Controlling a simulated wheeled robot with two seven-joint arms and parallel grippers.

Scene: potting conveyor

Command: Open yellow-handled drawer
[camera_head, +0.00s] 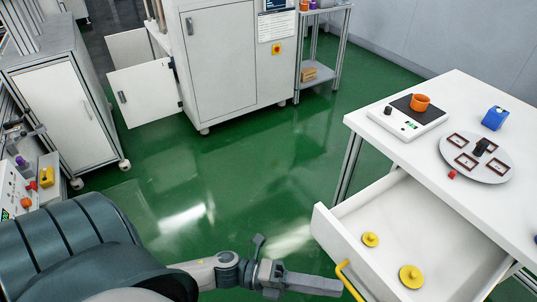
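The drawer (333,235) with the yellow handle (350,284) is pulled well out from under the white table at the right. Two yellow knobbed discs lie inside it, a smaller one (370,239) and a larger one (411,276). My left gripper (338,288) comes in from the left at the bottom, its fingertips at the yellow handle. The fingers overlap in this view, so I cannot tell whether they are closed around the handle or only beside it. My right gripper is not in view.
The white table (375,137) carries a scale (408,118) with an orange ring (420,102), a blue block (495,118) and a round grey plate (475,158). White cabinets stand at the back and left, one with an open door (145,95). Green floor between is clear.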

